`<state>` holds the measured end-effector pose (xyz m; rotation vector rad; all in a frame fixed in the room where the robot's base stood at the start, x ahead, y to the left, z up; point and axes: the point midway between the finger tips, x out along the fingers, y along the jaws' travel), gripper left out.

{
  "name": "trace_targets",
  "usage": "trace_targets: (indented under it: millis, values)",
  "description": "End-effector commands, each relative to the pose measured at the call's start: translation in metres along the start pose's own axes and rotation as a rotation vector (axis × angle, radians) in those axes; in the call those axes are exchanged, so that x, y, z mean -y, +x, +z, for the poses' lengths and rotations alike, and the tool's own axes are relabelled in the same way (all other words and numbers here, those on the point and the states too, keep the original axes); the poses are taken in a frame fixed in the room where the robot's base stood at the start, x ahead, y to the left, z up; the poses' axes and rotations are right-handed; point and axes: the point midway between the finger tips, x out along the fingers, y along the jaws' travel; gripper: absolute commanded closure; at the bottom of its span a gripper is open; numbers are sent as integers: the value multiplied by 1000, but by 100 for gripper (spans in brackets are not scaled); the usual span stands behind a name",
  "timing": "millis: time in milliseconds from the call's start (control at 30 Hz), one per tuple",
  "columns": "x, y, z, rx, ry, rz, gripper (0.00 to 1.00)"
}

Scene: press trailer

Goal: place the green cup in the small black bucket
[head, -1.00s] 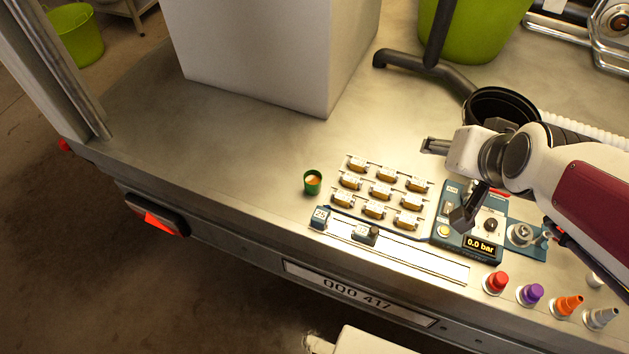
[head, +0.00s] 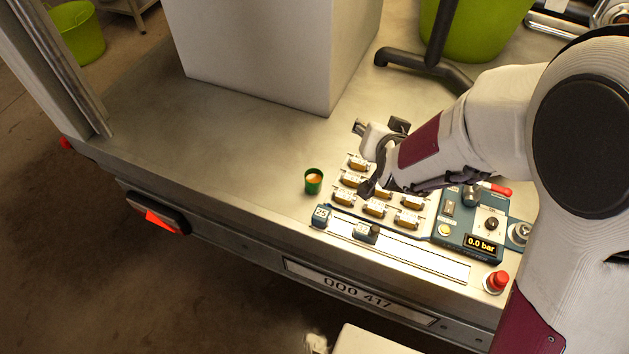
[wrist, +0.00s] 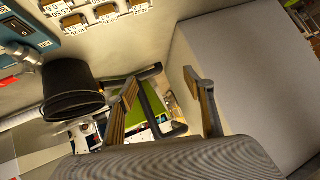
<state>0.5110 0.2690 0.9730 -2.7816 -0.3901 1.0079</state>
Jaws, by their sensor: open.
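The small green cup (head: 314,184) stands upright on the metal trailer bed, left of the cartridge rows. Something orange and pale shows inside it. The cup does not show in the wrist view. My gripper (head: 363,157) is to the right of the cup, above the far left part of the cartridge rows, apart from the cup. In the wrist view, its two fingers (wrist: 163,90) are spread with nothing between them. The small black bucket (wrist: 75,95) shows at the left of the wrist view, upside down. In the head view my arm hides it.
Several cartridges (head: 375,208) sit in rows beside a control panel (head: 470,225) reading 0.0 bar. A rail with small blocks (head: 365,233) runs in front. A tall white box (head: 270,60) stands behind the cup; a large green tub (head: 480,40) stands behind. The bed left of the cup is clear.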

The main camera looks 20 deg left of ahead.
Motion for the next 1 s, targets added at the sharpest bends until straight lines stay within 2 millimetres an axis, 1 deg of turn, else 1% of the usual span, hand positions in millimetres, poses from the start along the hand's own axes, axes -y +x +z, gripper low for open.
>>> trace_targets:
  millis: [33, 200, 500, 800, 1000]
  values:
    - [5, 9, 8, -4, -4, -1, 48]
    - [18, 31, 25, -42, -15, -4, 48]
    - [38, 64, 61, -114, -46, -7, 48]
    - [53, 86, 103, -192, -93, -12, 48]
    - [61, 95, 133, -249, -135, -19, 48]
